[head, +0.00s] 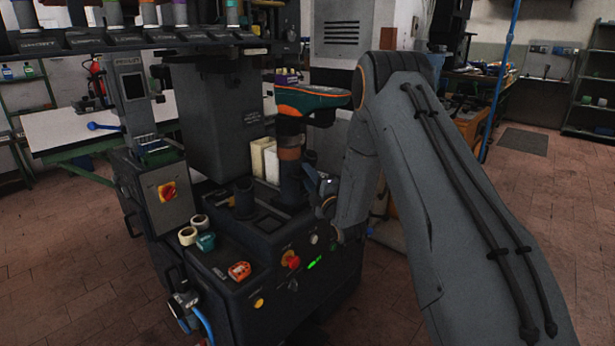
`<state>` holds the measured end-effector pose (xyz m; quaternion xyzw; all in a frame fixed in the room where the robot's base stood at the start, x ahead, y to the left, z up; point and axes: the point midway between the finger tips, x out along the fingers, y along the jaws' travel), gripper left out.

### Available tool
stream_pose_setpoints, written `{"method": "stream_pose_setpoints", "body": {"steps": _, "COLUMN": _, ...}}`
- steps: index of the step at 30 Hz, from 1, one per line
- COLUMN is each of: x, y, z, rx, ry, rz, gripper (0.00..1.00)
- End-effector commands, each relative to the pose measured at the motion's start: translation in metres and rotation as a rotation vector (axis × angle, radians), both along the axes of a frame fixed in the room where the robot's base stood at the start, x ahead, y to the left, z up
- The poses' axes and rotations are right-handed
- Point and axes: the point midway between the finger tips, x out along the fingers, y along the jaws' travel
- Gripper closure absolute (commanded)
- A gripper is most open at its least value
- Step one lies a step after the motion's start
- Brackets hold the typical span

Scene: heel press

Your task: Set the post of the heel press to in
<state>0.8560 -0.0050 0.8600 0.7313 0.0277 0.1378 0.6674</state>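The heel press (215,130) is a dark machine left of centre. Its post (291,170) stands upright on the press bed, a dark column with a copper-coloured band. A teal and orange shoe-shaped piece (305,98) sits on top and points right. My arm comes down from the right. My gripper (324,193) is low beside the post, just to its right. It is small and partly hidden by my wrist, so I cannot tell whether its fingers touch the post or are open.
Tape rolls (188,235) and a red-orange item (239,271) lie on the ledge. A rack of labelled tools (140,40) overhangs the press. Open tiled floor lies right.

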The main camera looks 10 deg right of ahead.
Motion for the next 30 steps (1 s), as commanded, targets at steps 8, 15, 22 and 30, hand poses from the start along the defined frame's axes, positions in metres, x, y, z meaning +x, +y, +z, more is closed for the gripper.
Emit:
{"method": "stream_pose_setpoints", "body": {"steps": 8, "x": 0.000, "y": 0.000, "z": 0.000, "rx": 0.000, "ry": 0.000, "rz": 0.000, "gripper": 1.00}}
{"method": "stream_pose_setpoints", "body": {"steps": 15, "x": 0.004, "y": 0.003, "z": 0.000, "rx": 0.000, "ry": -0.001, "rz": 0.000, "gripper": 1.00}}
{"method": "stream_pose_setpoints", "body": {"steps": 22, "x": 0.032, "y": 0.024, "z": -0.002, "rx": 0.000, "ry": -0.003, "rz": 0.003, "gripper": 1.00}}
{"method": "stream_pose_setpoints", "body": {"steps": 30, "x": 0.082, "y": 0.058, "z": -0.003, "rx": 0.001, "ry": -0.005, "rz": 0.002, "gripper": 1.00}}
